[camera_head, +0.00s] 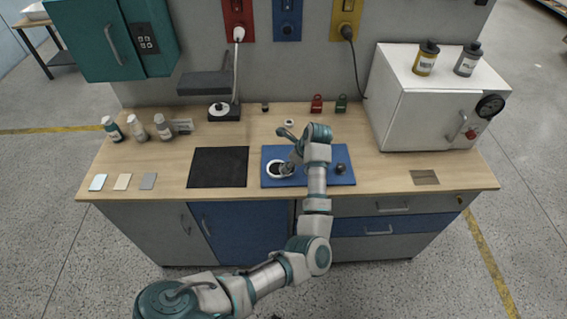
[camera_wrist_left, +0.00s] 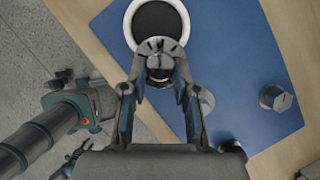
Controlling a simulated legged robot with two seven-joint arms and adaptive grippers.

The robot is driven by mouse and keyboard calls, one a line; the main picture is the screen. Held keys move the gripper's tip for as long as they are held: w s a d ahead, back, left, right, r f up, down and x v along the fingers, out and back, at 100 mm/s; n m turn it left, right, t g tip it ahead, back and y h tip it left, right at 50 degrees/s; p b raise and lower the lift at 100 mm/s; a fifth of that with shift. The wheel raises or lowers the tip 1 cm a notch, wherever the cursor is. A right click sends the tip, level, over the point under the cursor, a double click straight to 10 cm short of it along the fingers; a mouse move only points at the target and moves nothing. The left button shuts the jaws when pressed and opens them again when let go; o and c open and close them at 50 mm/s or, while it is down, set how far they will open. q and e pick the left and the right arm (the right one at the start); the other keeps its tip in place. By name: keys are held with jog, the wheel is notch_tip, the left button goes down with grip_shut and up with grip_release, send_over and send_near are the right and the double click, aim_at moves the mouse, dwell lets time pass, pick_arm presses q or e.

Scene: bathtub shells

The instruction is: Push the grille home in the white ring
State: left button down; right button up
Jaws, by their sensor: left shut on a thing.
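The white ring (camera_head: 269,168) lies on the left part of the blue mat (camera_head: 320,179). In the left wrist view the ring (camera_wrist_left: 184,22) is at the top, with a black opening. My left gripper (camera_head: 288,163) reaches down at the ring's right side in the head view. In the left wrist view its fingers (camera_wrist_left: 160,78) are closed around a dark round piece with slots, which looks like the grille (camera_wrist_left: 158,46). The grille overlaps the ring's near edge in that view; I cannot tell whether it touches the ring.
A dark knob (camera_head: 340,168) stands at the mat's right; it also shows in the left wrist view (camera_wrist_left: 275,97). A black mat (camera_head: 218,167) lies to the left. A white oven-like box (camera_head: 425,105) stands at the back right. Several bottles (camera_head: 137,128) stand at the back left.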

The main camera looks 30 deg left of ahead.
aim_at(284, 164)
pick_arm(q)
jog(key=shift+d+r, duration=0.15)
jog(key=shift+d, duration=0.35)
jog(key=a, duration=0.1)
jog(key=a+f, duration=0.1)
jog(key=a, duration=0.1)
jog(key=shift+a+f, duration=0.1)
jog(key=shift+a, duration=0.2)
jog(key=shift+a+f, duration=0.15)
jog(key=shift+a, duration=0.05)
jog(key=shift+d+f, duration=0.1)
jog(key=shift+d, duration=0.05)
jog(key=d+b, duration=0.1)
jog(key=d, duration=0.2)
jog(key=shift+d, duration=0.15)
jog(key=shift+f, duration=0.1)
jog(key=shift+s+a, duration=0.15)
jog(key=shift+a, duration=1.25)
jog(key=shift+d, duration=1.05)
jog(key=shift+a, duration=1.55)
pick_arm(e)
jog(key=shift+s+a+f, duration=0.1)
jog(key=shift+a+f, duration=0.2)
